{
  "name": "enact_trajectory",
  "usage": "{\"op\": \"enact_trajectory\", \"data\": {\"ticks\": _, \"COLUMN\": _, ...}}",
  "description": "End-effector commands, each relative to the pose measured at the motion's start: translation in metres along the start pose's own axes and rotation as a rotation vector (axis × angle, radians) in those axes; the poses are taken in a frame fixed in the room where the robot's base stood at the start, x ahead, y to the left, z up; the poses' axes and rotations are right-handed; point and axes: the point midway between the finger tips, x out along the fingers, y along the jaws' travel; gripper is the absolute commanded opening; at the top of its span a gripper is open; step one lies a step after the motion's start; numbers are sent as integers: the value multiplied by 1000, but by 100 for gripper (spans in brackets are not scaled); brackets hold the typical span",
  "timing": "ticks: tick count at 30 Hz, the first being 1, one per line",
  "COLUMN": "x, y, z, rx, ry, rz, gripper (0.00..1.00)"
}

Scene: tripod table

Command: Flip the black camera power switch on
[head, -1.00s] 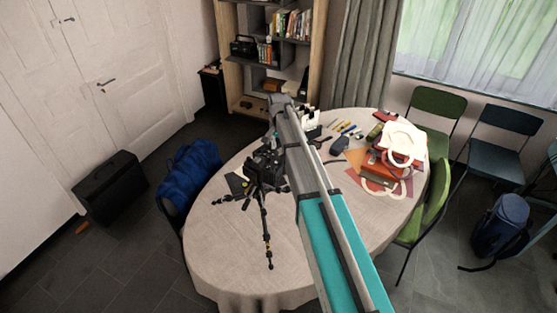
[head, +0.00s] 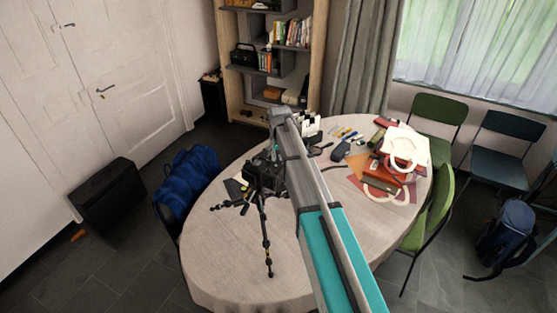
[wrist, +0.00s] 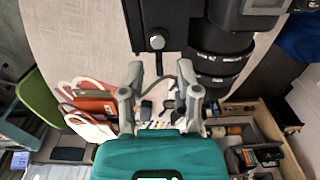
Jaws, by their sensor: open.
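The black camera (head: 265,174) stands on a small black tripod (head: 264,235) on the round table. In the wrist view the camera body (wrist: 255,12) and its ringed lens (wrist: 218,68) fill the top right. A black part with a round silver knob (wrist: 157,42) is at top centre, just beyond my fingertips. My gripper (wrist: 159,72) is open, its two grey fingers apart with nothing between them. I cannot tell whether a finger touches the black part. In the head view my arm hides most of the gripper. I cannot make out the power switch.
The table (head: 225,265) has a pale cloth, bare at its front. A white bag (head: 403,143), red items, pens and a dark mouse-like object (head: 341,150) lie to the right. A blue bag (head: 187,177) is left of the table. A bookshelf (head: 247,95) stands behind.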

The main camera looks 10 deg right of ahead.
Motion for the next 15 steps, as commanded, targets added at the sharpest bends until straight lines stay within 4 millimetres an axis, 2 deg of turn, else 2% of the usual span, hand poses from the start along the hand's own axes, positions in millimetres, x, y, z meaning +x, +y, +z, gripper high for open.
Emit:
{"op": "enact_trajectory", "data": {"ticks": 4, "x": 0, "y": 0, "z": 0, "rx": 0, "ry": 0, "rz": 0, "gripper": 43}}
{"op": "enact_trajectory", "data": {"ticks": 11, "x": 0, "y": 0, "z": 0, "rx": 0, "ry": 0, "rz": 0, "gripper": 0}}
{"op": "enact_trajectory", "data": {"ticks": 15, "x": 0, "y": 0, "z": 0, "rx": 0, "ry": 0, "rz": 0, "gripper": 0}}
